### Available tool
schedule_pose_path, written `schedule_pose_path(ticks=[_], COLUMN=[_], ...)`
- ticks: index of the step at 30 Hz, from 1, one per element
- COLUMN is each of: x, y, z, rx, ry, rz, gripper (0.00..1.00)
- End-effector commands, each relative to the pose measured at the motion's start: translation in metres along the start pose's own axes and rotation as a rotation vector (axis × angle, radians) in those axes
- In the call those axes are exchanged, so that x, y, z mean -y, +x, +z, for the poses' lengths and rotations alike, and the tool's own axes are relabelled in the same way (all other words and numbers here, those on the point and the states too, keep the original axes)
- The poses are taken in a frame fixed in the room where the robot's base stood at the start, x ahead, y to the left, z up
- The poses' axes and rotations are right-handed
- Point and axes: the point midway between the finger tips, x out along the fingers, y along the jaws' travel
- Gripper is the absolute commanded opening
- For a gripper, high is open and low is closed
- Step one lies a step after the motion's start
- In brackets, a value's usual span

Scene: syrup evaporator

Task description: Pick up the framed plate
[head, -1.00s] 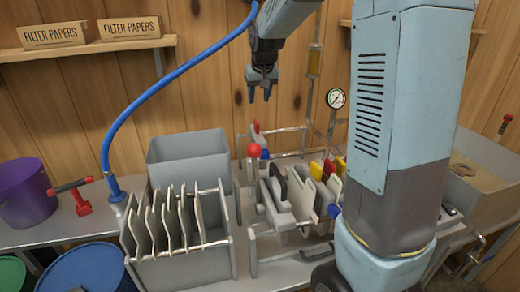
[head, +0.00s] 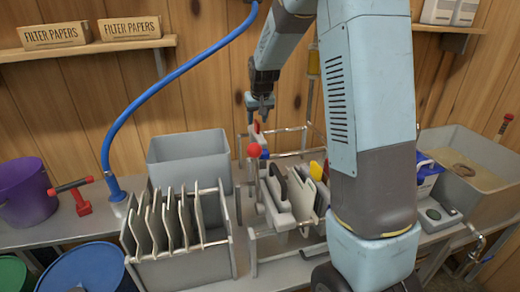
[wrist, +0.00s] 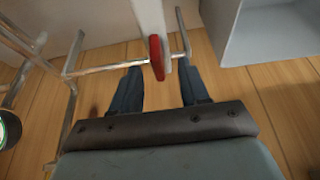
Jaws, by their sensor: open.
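My gripper (head: 261,112) is open above the back of the metal frame rack on the bench. In the wrist view its two fingers (wrist: 162,72) are apart, one on each side of a red tab (wrist: 157,57). The tab is on the edge of a pale upright plate (wrist: 150,18). I cannot tell how deep the tab lies between the fingers. In the head view the red tab (head: 257,127) shows just below the fingers. Several plates, including a pale one (head: 302,192), stand upright in the rack. My arm hides the rack's right side.
A grey bin (head: 180,267) with several pale plates stands at front left, an empty grey tub (head: 188,158) behind it. A lever with a red knob (head: 253,150) rises near the gripper. A blue hose (head: 125,115) arcs at left. Metal rails (wrist: 40,45) border the rack.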

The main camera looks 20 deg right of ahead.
Motion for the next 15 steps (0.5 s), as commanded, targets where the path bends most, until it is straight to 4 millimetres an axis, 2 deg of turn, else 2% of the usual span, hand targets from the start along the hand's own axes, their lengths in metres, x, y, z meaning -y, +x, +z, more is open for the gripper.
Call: schedule_pose_path(ticks=[6, 15], x=[-0.003, -0.004], y=[0.030, 0.035], z=[0.002, 0.001], rx=[0.002, 0.000], ry=[0.001, 0.001], rz=[0.000, 0.000], gripper=[0.45, 0.44])
